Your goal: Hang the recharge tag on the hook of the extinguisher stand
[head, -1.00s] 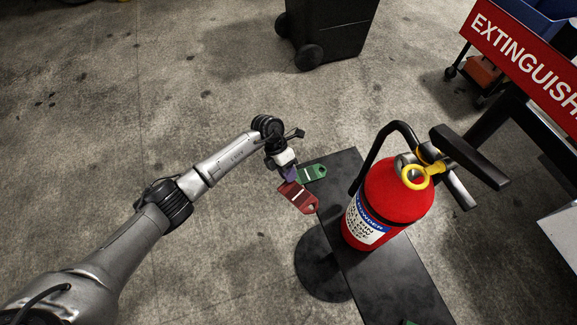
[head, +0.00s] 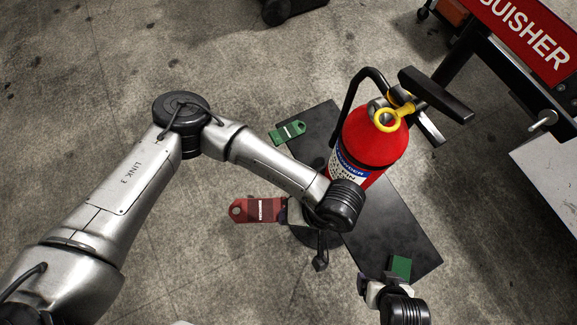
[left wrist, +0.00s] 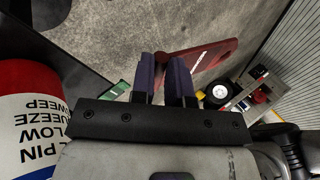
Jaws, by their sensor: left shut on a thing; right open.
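My left gripper (head: 289,212) is shut on a red tag (head: 257,211) with a hole at its free end and a pale label too small to read. It holds the tag left of the black bench, clear of it. In the left wrist view the red tag (left wrist: 210,58) sticks out from between the two fingers (left wrist: 165,78). The extinguisher stand shows as a red EXTINGUISHER sign (head: 530,38) on a dark frame at upper right. A small silver round-ended part (head: 543,119) juts from it, perhaps the hook. My right gripper (head: 385,285) is open near the bench's near end.
A red fire extinguisher (head: 375,145) stands upright on the black bench (head: 395,215). A green tag (head: 288,132) lies at the bench's far-left corner. A green block (head: 400,267) is beside my right gripper. A dark wheeled bin (head: 285,8) is at the back.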

